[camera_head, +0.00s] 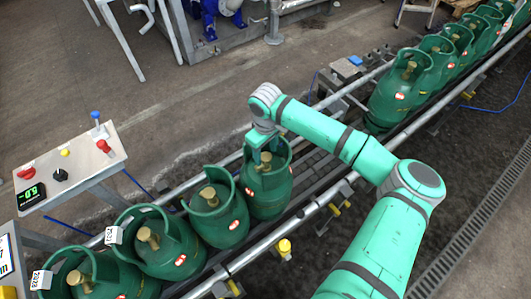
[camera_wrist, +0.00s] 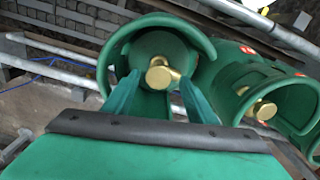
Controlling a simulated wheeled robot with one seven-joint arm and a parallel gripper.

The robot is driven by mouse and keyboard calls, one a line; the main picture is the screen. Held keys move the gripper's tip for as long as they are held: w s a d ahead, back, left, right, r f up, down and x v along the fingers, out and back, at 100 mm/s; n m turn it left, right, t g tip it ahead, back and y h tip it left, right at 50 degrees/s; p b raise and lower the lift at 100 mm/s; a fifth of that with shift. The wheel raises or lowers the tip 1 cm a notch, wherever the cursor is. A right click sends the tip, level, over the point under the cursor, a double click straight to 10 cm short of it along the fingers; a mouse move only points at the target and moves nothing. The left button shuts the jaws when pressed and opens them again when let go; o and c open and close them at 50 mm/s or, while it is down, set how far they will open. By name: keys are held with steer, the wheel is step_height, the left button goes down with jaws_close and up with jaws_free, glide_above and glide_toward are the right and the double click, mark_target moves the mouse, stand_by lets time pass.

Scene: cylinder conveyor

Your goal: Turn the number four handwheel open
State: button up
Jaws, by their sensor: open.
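Green gas cylinders with brass valve tops stand in a row on the conveyor. My gripper (camera_head: 262,150) is over the top of one cylinder (camera_head: 268,192), the fourth from the lower left in the head view. In the wrist view my gripper (camera_wrist: 158,78) is open, with one green finger on each side of that cylinder's brass handwheel (camera_wrist: 160,75). Gaps show between the fingers and the brass; contact cannot be seen. The green collar (camera_wrist: 158,25) curves around the far side of the handwheel. No number is readable on this cylinder.
Neighbouring cylinder (camera_head: 217,207) stands close on the left; its valve (camera_wrist: 263,110) is at right in the wrist view. Two lower-left cylinders carry white tags (camera_head: 112,235). Conveyor rails (camera_head: 310,222) run alongside. A control panel (camera_head: 70,165) is at left. More cylinders (camera_head: 400,88) stand upper right, beyond a gap.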

steer(key=shift+w+f, duration=0.1)
steer(key=shift+f, duration=0.45)
steer(key=c, duration=1.1)
steer(key=shift+o, duration=0.2)
